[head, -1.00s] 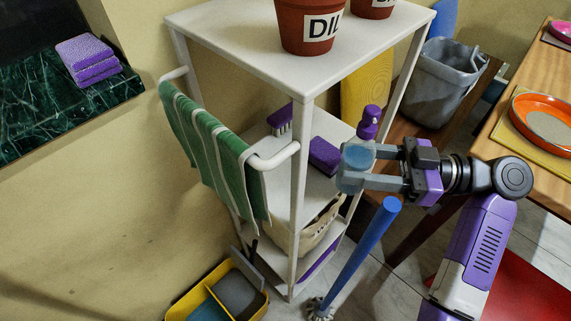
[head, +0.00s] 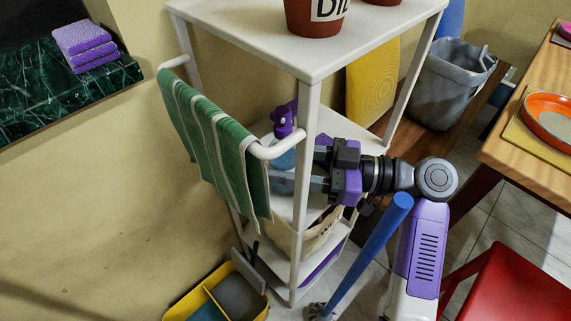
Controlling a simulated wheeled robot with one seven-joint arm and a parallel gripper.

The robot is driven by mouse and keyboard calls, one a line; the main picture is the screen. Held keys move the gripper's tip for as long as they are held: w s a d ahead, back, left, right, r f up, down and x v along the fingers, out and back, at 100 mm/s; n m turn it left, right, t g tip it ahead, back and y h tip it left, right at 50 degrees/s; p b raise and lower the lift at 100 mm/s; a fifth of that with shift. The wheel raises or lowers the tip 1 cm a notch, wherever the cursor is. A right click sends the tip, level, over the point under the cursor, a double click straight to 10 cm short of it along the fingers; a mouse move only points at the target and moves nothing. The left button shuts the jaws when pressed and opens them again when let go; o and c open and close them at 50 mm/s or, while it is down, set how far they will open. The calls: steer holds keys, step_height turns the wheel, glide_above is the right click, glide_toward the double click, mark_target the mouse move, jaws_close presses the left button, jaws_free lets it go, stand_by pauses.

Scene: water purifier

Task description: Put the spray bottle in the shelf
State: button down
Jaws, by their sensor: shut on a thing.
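The spray bottle, with a purple spray head (head: 284,121) and a pale blue body (head: 283,160), is inside the white shelf (head: 330,58), above its middle board. My gripper (head: 290,180) reaches in from the right and is shut on the bottle. The shelf's front post and the towel rail hide part of the bottle and the fingertips. The bottle looks about upright. I cannot tell whether its base touches the board.
A green striped towel (head: 210,140) hangs on the shelf's left rail. Terracotta pots (head: 316,16) stand on top. A blue pole (head: 370,245) rises in front of the shelf. A yellow caddy (head: 212,292) is on the floor. A red chair (head: 505,290) stands at right.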

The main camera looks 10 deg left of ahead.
steer(key=shift+f, duration=0.1)
steer(key=shift+f, duration=0.15)
steer(key=c, duration=0.7)
jaws_free()
steer(key=d+p, duration=0.1)
steer(key=d, duration=1.1)
steer(key=shift+s+p, duration=0.15)
steer(key=shift+p, duration=0.15)
steer(key=shift+d, duration=0.1)
